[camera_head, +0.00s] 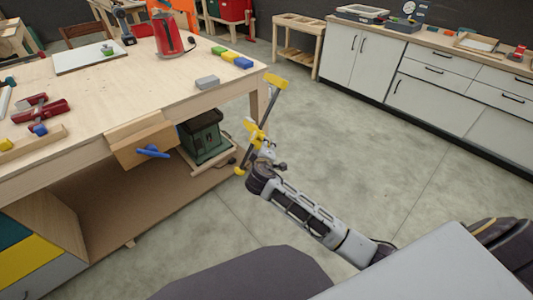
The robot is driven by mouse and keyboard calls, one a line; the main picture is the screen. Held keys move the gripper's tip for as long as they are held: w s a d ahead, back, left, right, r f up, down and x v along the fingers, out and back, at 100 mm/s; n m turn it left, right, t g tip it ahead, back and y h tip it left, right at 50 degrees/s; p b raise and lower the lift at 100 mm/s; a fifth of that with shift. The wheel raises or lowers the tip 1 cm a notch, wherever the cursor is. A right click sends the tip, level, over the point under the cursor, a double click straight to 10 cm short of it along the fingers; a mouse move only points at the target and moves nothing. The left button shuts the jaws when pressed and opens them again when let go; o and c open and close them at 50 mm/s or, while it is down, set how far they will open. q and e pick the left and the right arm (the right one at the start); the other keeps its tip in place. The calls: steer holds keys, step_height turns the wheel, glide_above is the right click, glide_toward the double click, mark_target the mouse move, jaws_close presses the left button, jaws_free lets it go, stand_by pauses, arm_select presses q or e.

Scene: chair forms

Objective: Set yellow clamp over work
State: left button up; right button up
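The yellow clamp (272,100) has a grey bar and yellow jaws and stands tilted in the air just off the right edge of the wooden workbench (110,90). My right gripper (263,147), whose arm comes in from the right, appears shut on the lower part of the clamp; its fingers are small and partly hidden by it. A grey block (207,82) lies on the bench near its right edge, left of the clamp. I cannot tell which piece is the work. My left gripper is out of view.
Green, yellow and blue blocks (243,62) lie by the bench's far right edge. A red tool (167,33), a white board (80,60) and red clamps (40,112) are on the bench. A wooden vise (125,146) juts from its front. The floor (340,150) rightward is clear.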

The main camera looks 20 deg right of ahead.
mark_target(248, 153)
steer(key=shift+w+a+f+n+t+h+b, duration=0.15)
steer(key=shift+w+f+n+t+b, duration=0.25)
steer(key=shift+w+f+b, duration=0.45)
steer(key=shift+w+a+f+n+t+h+b, duration=0.1)
steer(key=shift+w+f+n+t+h+b, duration=0.25)
steer(key=shift+b, duration=0.75)
steer(key=w+f+b, duration=0.1)
steer(key=n+t+b, duration=0.1)
steer(key=b, duration=0.1)
steer(key=shift+w+a+f, duration=0.2)
steer(key=shift+w+f, duration=0.15)
steer(key=shift+f, duration=0.05)
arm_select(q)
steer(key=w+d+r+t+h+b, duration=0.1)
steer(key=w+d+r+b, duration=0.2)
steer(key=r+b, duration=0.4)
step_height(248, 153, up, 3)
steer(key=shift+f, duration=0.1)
arm_select(e)
steer(key=w+a+f+n+t, duration=0.2)
steer(key=w+f, duration=0.1)
steer(key=shift+w+n+h, duration=0.2)
steer(key=shift+n+h, duration=0.05)
steer(key=shift+h, duration=0.15)
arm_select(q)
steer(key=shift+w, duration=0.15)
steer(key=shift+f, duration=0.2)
arm_select(e)
steer(key=shift+w, duration=0.2)
